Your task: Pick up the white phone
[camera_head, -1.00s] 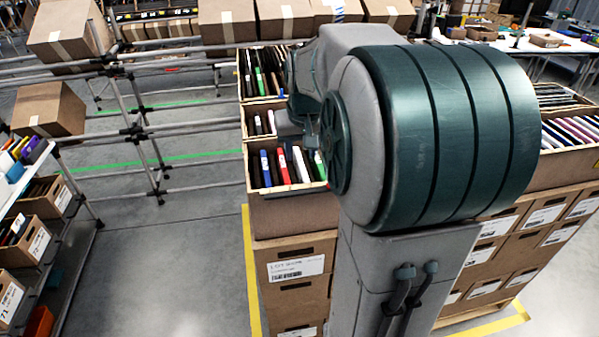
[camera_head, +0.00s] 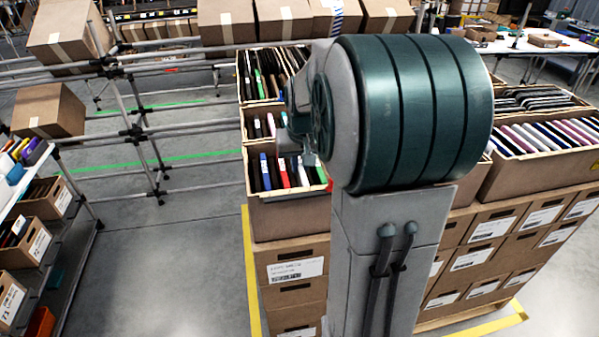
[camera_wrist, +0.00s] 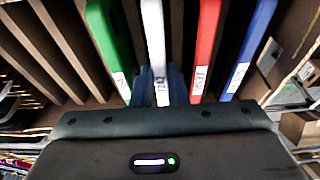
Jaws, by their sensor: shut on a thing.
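The white phone (camera_wrist: 154,40) stands on edge in a row in the wrist view, between a green phone (camera_wrist: 108,45) and a red phone (camera_wrist: 206,45). A label shows near its end by my gripper. My gripper (camera_wrist: 160,86) has its dark fingers at that end, shut on the white phone, and they hide part of it. In the head view the white phone (camera_head: 302,172) shows in the front carton (camera_head: 290,215), and my gripper is mostly hidden behind my arm.
A blue phone (camera_wrist: 250,45) stands right of the red one. Other filled cartons (camera_head: 535,170) stand to the right and behind. A metal rail frame (camera_head: 130,130) stands at the left, with open floor in front.

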